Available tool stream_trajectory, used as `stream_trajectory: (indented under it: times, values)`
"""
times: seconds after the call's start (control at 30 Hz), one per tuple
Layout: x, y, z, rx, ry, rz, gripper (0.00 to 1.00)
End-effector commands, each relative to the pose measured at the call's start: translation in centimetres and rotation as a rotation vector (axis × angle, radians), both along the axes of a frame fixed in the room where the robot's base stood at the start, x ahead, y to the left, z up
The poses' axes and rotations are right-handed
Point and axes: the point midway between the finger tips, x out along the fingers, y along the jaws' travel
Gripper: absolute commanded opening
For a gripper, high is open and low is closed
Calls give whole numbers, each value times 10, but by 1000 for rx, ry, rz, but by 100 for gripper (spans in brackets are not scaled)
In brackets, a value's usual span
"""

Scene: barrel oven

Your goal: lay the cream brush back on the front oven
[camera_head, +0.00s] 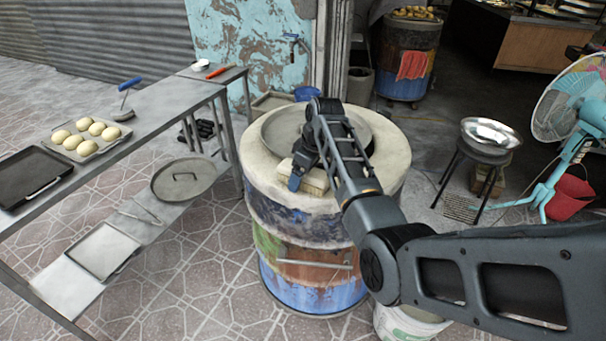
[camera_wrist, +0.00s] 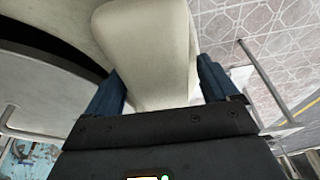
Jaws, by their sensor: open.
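The cream brush (camera_head: 316,184) lies at the near rim of the front oven (camera_head: 275,188), a painted barrel with a pale top and round lid or opening. My gripper (camera_head: 296,180) is at the brush, over that rim. In the wrist view the brush (camera_wrist: 148,45) shows as a pale block between the two blue fingers of my gripper (camera_wrist: 158,75). The fingers are open, one on each side of it.
A metal table (camera_head: 155,100) with dough balls (camera_head: 85,138) and a dark tray (camera_head: 32,175) stands on the left. A blue-handled tool (camera_head: 128,85) is on it. On the right are a bowl on a stand (camera_head: 486,133) and a turquoise fan (camera_head: 570,110). Another barrel (camera_head: 408,55) stands behind.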

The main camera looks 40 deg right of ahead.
Motion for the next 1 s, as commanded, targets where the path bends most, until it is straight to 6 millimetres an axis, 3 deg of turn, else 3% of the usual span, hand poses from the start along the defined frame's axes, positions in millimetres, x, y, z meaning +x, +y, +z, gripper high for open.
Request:
stream_trajectory:
  times: [0.6,1.0]
  values:
    - [-26,-8,102,-2,-4,-1,87]
    - [-30,-9,117,-1,-1,0,87]
